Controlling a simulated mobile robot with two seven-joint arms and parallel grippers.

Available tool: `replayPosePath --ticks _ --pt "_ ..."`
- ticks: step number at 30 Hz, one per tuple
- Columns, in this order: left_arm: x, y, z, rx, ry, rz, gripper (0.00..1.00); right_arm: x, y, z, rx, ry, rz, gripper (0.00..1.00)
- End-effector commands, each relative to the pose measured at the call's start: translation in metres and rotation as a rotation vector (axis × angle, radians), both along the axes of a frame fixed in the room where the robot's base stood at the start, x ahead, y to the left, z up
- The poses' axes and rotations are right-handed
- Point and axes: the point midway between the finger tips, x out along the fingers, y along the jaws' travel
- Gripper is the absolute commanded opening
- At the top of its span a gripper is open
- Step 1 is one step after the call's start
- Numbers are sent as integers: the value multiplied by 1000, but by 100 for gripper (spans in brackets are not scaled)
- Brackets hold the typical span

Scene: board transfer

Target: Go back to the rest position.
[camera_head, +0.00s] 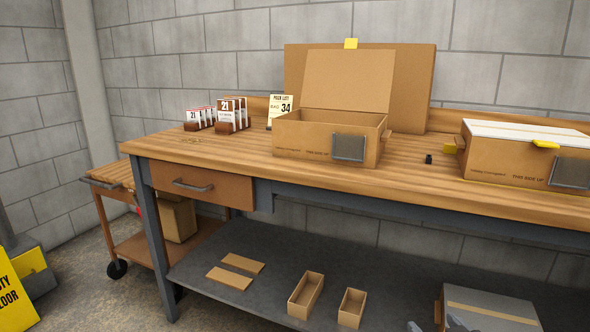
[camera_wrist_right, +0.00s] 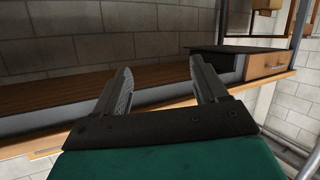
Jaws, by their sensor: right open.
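My right gripper (camera_wrist_right: 161,66) is open in the right wrist view, with its two dark fingers apart and nothing between them. The wooden workbench (camera_wrist_right: 60,97) shows tilted behind the fingers, and I see no contact with it. In the head view, the tips of my right gripper (camera_head: 433,325) just enter at the bottom edge, in front of the lower shelf. The rest of that arm is out of the picture. My left gripper is in neither view.
On the workbench (camera_head: 230,162) stand an open cardboard box (camera_head: 310,138), a white-topped box (camera_head: 490,165), small labelled packs (camera_head: 231,113) and a sign (camera_head: 281,108). The lower shelf (camera_head: 240,300) holds small open boxes (camera_head: 306,295), flat pieces and a grey-topped box (camera_head: 490,305). A cart (camera_head: 135,240) stands left.

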Motion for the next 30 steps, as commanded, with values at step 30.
replayPosePath --ticks 30 --pt "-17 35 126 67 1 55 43 -153 129 32 96 301 205 72"
